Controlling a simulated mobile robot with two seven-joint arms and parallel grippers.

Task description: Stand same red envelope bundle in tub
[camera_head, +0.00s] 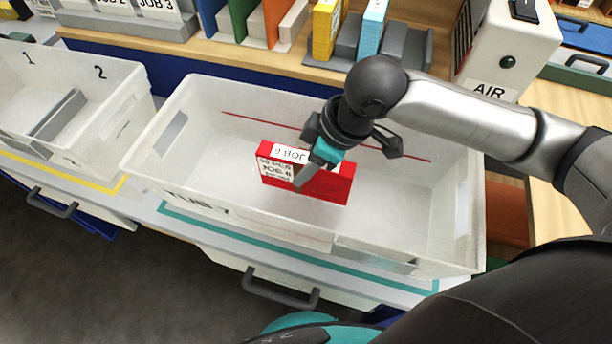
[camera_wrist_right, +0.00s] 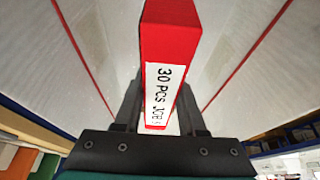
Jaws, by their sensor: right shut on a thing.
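The red envelope bundle (camera_head: 328,186) is upright inside the white tub (camera_head: 200,200), near its middle, with white labels reading JOB 6 on its top and side. My right gripper (camera_head: 309,172) is shut on the bundle from above. In the right wrist view the bundle (camera_wrist_right: 170,45) sits between the two fingers (camera_wrist_right: 160,110), with a "30 PCS" label facing the camera. Whether its bottom touches the tub floor cannot be told. My left gripper is not in view.
A second white tub (camera_head: 110,105) with a grey divider stands at the left. Behind are a shelf with coloured folders, yellow (camera_head: 327,28) and light blue (camera_head: 371,25) bundles, and a white AIR box (camera_head: 510,50). The tub's floor around the red bundle is clear.

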